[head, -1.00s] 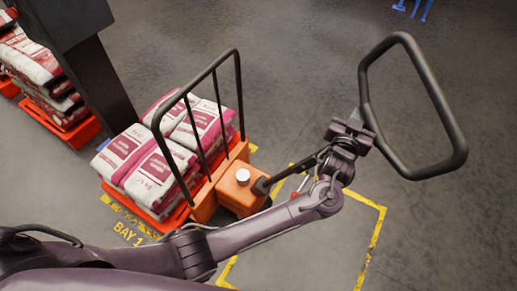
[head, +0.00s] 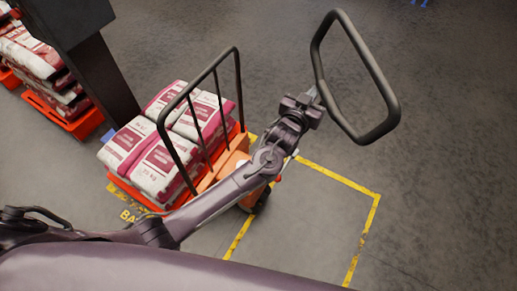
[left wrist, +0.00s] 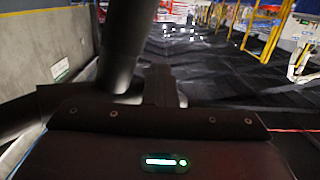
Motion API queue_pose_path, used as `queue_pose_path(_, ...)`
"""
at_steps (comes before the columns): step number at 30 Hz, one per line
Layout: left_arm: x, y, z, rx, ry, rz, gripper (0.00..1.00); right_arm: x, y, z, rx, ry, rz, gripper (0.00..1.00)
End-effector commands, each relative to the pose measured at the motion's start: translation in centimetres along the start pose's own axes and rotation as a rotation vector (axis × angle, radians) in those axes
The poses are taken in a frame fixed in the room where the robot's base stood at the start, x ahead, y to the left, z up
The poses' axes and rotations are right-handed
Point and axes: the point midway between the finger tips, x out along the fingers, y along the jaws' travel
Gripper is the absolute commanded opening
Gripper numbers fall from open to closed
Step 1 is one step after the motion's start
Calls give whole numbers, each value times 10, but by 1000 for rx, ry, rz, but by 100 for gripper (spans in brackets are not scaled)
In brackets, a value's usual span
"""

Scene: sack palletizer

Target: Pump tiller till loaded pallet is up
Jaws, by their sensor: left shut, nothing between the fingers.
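The tiller (head: 386,95) is a black loop handle at the upper right of the head view. It belongs to an orange pallet truck (head: 226,166) with a black bar frame, partly hidden behind my left arm. White and maroon sacks (head: 208,118) lie on the truck's red-orange load base (head: 125,188); its height off the floor is hard to judge. My left gripper (head: 315,97) is shut and empty, close against the near lower side of the loop; contact is unclear. A dark bar (left wrist: 120,45) rises beside the fingers in the left wrist view. My right gripper is out of view.
A dark post (head: 98,80) stands left of the truck. Another sack stack (head: 40,65) on an orange base is behind it. A yellow floor outline (head: 372,215) lies right of the truck. Grey floor is clear at the upper middle and right.

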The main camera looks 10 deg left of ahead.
Motion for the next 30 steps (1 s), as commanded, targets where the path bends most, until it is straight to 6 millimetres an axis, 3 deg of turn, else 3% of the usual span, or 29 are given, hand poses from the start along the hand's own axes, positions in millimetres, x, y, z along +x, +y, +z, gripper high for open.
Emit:
queue_pose_path(1,2,-1,-36,-12,70,22,0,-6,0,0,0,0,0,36)
queue_pose_path(21,3,-150,-38,-11,73,12,0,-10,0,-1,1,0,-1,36)
queue_pose_path(25,3,-165,-39,-11,75,11,0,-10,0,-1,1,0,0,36)
queue_pose_path(30,3,-167,-40,-12,76,10,0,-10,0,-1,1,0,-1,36)
